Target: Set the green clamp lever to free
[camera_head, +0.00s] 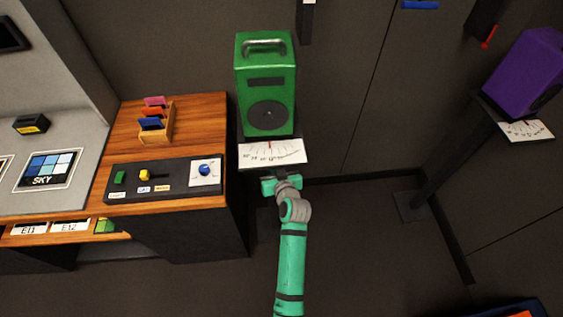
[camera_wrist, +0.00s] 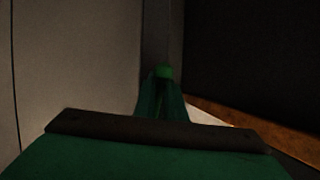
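A small green piece, which looks like the end of the green clamp lever (camera_wrist: 163,71), shows at my fingertips in the wrist view. In the head view the lever cannot be made out; my gripper and the scale card cover that area. My gripper (camera_head: 270,186) is just below the scale card under the green box (camera_head: 265,85). In the wrist view the fingers of my gripper (camera_wrist: 162,88) are close together and point at the green piece. I cannot tell whether they grip it or only flank it.
The white scale card (camera_head: 272,153) sits just above my gripper. To the left is a wooden desk (camera_head: 210,113) with a black control panel (camera_head: 130,188). A purple box (camera_head: 523,72) on a stand is at the right. The floor between is clear.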

